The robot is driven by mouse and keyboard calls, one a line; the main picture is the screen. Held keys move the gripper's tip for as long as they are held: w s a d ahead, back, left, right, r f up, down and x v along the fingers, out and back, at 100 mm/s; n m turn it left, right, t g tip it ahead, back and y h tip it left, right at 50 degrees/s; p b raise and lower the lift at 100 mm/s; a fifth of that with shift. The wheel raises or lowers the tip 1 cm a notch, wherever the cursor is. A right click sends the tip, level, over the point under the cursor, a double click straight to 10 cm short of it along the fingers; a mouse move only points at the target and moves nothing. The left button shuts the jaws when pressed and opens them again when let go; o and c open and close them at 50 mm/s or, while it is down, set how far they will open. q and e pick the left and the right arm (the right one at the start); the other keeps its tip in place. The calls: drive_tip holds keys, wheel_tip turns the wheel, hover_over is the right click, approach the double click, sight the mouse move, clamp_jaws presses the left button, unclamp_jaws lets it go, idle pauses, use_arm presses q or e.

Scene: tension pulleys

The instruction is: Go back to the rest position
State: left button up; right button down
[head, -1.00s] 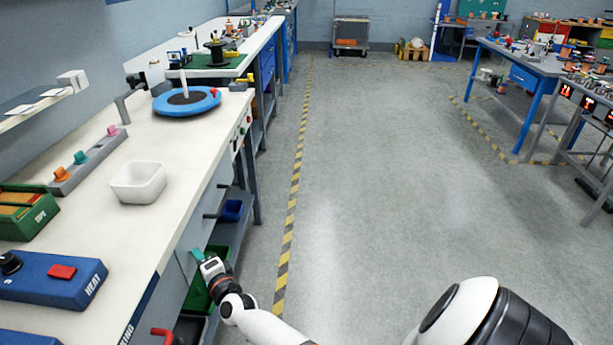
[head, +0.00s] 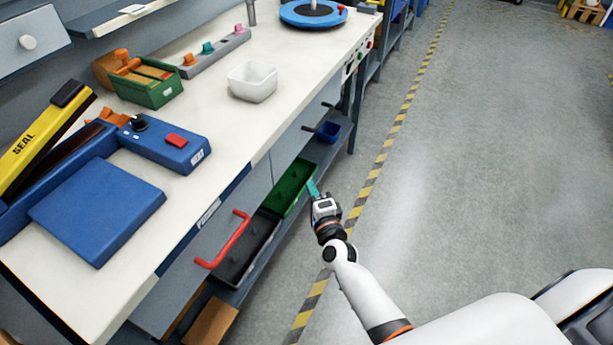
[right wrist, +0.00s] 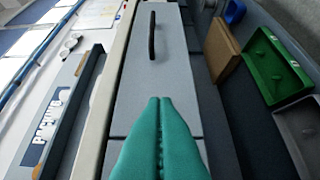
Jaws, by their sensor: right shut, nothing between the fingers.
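My right gripper (head: 313,188) shows in the head view in front of the workbench, below the level of its top, near the green bin on the lower shelf. Its teal fingers are shut with nothing between them. In the right wrist view the two teal fingers (right wrist: 159,135) are pressed together in front of grey drawer fronts. My left gripper is not in view.
The workbench (head: 218,135) holds a white bowl (head: 252,82), a blue heat box (head: 163,143), a sealer (head: 42,142) and a green box (head: 147,88). A red handle (head: 226,240) sticks out near a green bin (head: 291,187). Floor (head: 470,165) right of the striped line is clear.

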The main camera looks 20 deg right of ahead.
drive_tip(key=shift+s+a+f, duration=0.1)
drive_tip(key=shift+s, duration=0.65)
drive_tip(key=s+a+f+n+g+y+p, duration=0.15)
drive_tip(key=s+f+n+g, duration=0.25)
drive_tip(key=s+f+n, duration=0.55)
drive_tip(key=s+a+f+n+g+y+p, duration=0.15)
drive_tip(key=s+f+g, duration=0.35)
drive_tip(key=f, duration=0.9)
drive_tip(key=s+d+f+n+g+p, duration=0.1)
drive_tip(key=s+f+n+g, duration=0.1)
drive_tip(key=s, duration=0.8)
drive_tip(key=s+d+f+n+g+h+p, duration=0.1)
drive_tip(key=s+f+n+g, duration=0.2)
drive_tip(key=s, duration=0.8)
drive_tip(key=s+d+f+n+g+p, duration=0.1)
drive_tip(key=s+f+n, duration=0.4)
drive_tip(key=s, duration=0.6)
wheel_tip(320, 180, down, 2)
drive_tip(key=shift+d+g, duration=0.6)
drive_tip(key=shift+g, duration=0.4)
